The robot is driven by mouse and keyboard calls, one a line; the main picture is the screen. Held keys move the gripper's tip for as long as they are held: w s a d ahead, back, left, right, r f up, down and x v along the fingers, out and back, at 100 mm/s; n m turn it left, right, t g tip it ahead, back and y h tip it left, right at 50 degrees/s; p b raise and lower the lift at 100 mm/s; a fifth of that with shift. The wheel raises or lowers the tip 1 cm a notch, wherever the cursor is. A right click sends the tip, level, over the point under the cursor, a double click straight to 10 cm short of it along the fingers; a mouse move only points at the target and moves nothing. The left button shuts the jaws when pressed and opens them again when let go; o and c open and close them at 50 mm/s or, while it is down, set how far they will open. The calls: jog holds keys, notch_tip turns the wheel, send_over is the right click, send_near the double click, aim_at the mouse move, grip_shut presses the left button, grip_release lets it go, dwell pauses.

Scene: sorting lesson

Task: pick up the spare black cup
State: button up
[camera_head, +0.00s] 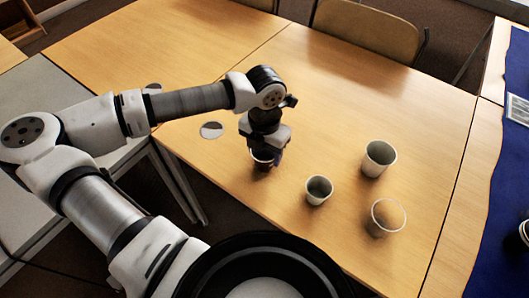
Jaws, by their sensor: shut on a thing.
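My gripper (265,146) points down over the wooden table, left of the group of pale cups. It is shut on a dark cup (262,162), which looks black with a lighter rim. The gripper hides most of the cup's top. The cup is at or close to the table top; I cannot tell whether it touches it.
Pale cups stand right of my gripper: a small one (318,190), a larger one (379,158) and one in front (386,217). A flat grey disc (211,130) lies left of it. A blue cloth (492,225) covers the right side. Chairs (368,30) stand behind.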

notch_tip(320, 180, up, 20)
jog(key=b, duration=0.1)
jog(key=shift+f+b, duration=0.2)
jog(key=shift+b, duration=0.15)
